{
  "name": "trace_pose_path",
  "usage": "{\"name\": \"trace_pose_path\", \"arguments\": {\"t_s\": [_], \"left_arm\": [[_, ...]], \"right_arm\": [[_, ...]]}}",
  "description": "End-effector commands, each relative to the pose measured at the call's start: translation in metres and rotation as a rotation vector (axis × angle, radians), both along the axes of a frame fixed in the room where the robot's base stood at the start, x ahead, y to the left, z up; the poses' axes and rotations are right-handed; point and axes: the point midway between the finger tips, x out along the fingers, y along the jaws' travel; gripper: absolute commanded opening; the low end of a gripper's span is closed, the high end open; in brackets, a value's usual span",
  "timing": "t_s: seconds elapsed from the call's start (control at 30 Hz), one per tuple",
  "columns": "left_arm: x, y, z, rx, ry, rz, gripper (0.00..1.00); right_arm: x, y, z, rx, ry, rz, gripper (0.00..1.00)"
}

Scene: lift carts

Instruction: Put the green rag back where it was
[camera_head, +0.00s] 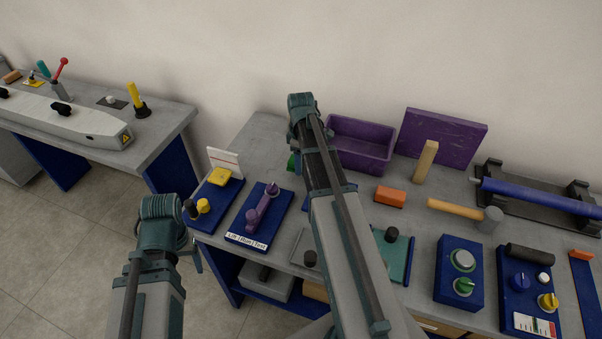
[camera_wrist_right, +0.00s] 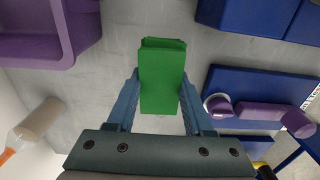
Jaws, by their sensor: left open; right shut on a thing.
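The green rag (camera_wrist_right: 162,78) is a folded bright green block between the fingers of my right gripper (camera_wrist_right: 162,100) in the right wrist view. The fingers are shut on its two sides, and the grey table top shows around it. In the head view only a small green patch of the rag (camera_head: 292,163) shows beside my right arm, which hides the rest and the right fingers. My left gripper (camera_head: 192,256) is at the lower left, mostly hidden behind its own wrist, in front of the table edge. No thing shows in it.
A purple bin (camera_head: 361,144) stands behind the right arm, also at the upper left of the wrist view (camera_wrist_right: 30,52). A blue board with a purple lever (camera_head: 262,216) lies left of the rag. A wooden block (camera_head: 425,162) and orange block (camera_head: 390,196) stand to the right.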

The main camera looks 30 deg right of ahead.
Motion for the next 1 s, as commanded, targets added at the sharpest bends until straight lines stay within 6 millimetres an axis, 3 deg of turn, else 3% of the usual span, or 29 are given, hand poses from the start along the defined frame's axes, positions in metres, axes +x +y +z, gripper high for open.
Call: {"name": "trace_pose_path", "arguments": {"t_s": [0.3,0.73,0.77,0.9,1.0], "left_arm": [[0.000,0.000,-0.037,0.000,0.000,0.000,0.71],[0.000,0.000,-0.040,0.000,0.000,0.000,0.71],[0.000,0.000,-0.038,0.000,0.000,0.000,0.71],[0.000,0.000,-0.038,0.000,0.000,0.000,0.71],[0.000,0.000,-0.038,0.000,0.000,0.000,0.71]], "right_arm": [[0.000,0.000,-0.037,0.000,0.000,0.000,0.07],[0.000,0.000,-0.040,0.000,0.000,0.000,0.07],[0.000,0.000,-0.038,0.000,0.000,0.000,0.57],[0.000,0.000,-0.038,0.000,0.000,0.000,0.82],[0.000,0.000,-0.038,0.000,0.000,0.000,0.82]]}}
